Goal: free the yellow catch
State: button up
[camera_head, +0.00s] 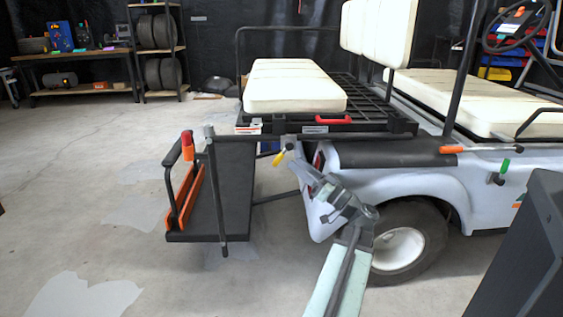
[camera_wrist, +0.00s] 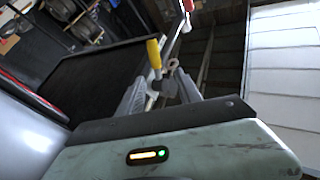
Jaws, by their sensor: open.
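The yellow catch (camera_head: 279,157) hangs below the rear deck edge of the cart in the head view, beside a dark pivot. In the wrist view the yellow catch (camera_wrist: 154,54) stands upright ahead of my fingers, with a dark block and a small ring at its foot. My gripper (camera_head: 300,171) is just right of and slightly below the catch. In the wrist view my gripper (camera_wrist: 162,88) is open, its fingers reaching towards the catch's base. I cannot tell whether either finger touches it.
A dark drop-down panel (camera_head: 219,190) with an orange rail (camera_head: 186,195) hangs left of the catch. The cart's rear wheel (camera_head: 400,248) and white fender are close to my arm. A red handle (camera_head: 320,119) lies above on the deck. Floor to the left is mostly clear.

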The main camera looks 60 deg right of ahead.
jog(key=s, duration=0.6)
jog(key=shift+s+a, duration=0.25)
jog(key=shift+a, duration=0.05)
